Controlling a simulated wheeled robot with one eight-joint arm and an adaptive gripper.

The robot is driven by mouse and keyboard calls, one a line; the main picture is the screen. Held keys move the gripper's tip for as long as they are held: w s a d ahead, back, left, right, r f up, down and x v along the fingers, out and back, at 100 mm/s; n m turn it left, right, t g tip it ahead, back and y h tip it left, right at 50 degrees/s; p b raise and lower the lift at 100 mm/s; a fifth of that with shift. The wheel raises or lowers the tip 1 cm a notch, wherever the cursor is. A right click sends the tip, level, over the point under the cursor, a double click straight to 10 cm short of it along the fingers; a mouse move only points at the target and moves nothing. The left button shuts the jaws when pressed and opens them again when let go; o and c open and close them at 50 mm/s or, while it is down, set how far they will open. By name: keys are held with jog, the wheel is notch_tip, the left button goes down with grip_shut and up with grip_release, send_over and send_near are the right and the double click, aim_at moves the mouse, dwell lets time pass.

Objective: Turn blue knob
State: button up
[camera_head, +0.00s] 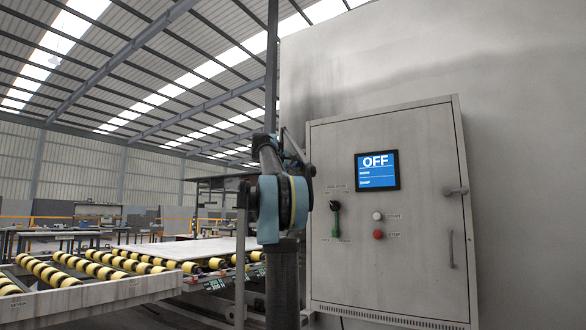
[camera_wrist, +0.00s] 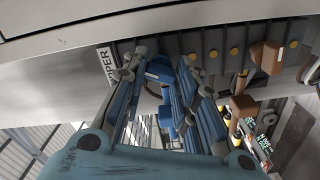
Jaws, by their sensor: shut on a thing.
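The blue knob (camera_wrist: 160,70) shows in the wrist view, between the fingers of my gripper (camera_wrist: 158,62). My gripper is shut on it, with one finger on each side. The fingers hide the knob's sides. The knob sits at a grey metal panel edge (camera_wrist: 75,75) beside a label of which "OPER" can be read. In the head view my arm stands in front of the left part of the scene, and I cannot make out the blue knob or my fingertips there.
A grey control cabinet (camera_head: 385,265) stands right of my arm, with a screen (camera_head: 377,171) reading "OFF", a green-and-black switch (camera_head: 335,218), a white button (camera_head: 377,216) and a red button (camera_head: 378,234). In the wrist view, brown parts (camera_wrist: 266,57) sit right of my gripper. Yellow-black rollers (camera_head: 90,264) lie left.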

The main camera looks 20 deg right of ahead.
jog(key=m, duration=1)
jog(key=shift+m, duration=0.4)
dwell(0.4)
jog(key=o, duration=1)
jog(key=shift+o, duration=0.2)
jog(key=v, duration=1.2)
